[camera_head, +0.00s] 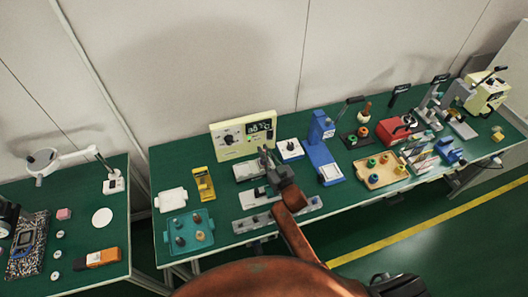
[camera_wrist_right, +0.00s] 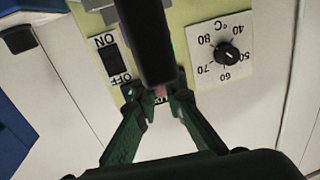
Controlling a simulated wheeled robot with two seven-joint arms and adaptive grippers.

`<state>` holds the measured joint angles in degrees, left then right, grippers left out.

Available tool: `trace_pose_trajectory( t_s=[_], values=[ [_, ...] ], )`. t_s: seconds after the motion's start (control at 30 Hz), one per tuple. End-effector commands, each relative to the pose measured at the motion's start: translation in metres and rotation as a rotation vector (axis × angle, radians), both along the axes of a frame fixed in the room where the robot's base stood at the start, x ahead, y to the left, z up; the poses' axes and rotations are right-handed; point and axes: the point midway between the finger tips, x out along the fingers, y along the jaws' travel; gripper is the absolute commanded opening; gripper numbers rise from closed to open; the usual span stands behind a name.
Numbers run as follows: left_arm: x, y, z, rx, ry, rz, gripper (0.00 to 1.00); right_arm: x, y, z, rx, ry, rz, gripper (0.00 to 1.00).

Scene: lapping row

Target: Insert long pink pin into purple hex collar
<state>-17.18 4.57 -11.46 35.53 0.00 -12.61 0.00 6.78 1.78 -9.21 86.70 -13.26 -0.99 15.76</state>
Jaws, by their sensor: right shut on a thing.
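My right gripper (camera_head: 267,158) is above the middle of the long green bench, in front of the pale yellow control box. In the right wrist view its green fingers (camera_wrist_right: 162,101) are shut on a small pink thing, which appears to be the long pink pin (camera_wrist_right: 160,92). Only a bit of the pin shows; a dark bar across the view hides the rest. My left gripper is not in view.
The control box (camera_head: 243,143) stands at the back. A grey bar-shaped fixture (camera_head: 310,206) lies at the bench front. A teal tray (camera_head: 169,236) with several small pieces is left, a blue press (camera_head: 322,158) right. A tan tray (camera_head: 366,181) stands further right.

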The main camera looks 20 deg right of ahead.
Motion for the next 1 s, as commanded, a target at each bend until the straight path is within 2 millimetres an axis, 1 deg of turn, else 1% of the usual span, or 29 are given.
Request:
trace_pose_trajectory(
  t_s=[0.17,0.6,1.0],
  values=[
    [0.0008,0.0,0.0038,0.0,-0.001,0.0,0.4,0.0001,0.0001,0.0013,0.0,-0.001,0.0,0.0],
    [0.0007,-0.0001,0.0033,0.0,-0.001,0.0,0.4,0.0,0.0001,0.0005,0.0,-0.001,0.0,0.0],
    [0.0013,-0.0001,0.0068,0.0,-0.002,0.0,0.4,0.0001,0.0001,0.0006,0.001,-0.001,0.0,0.0]
  ],
)
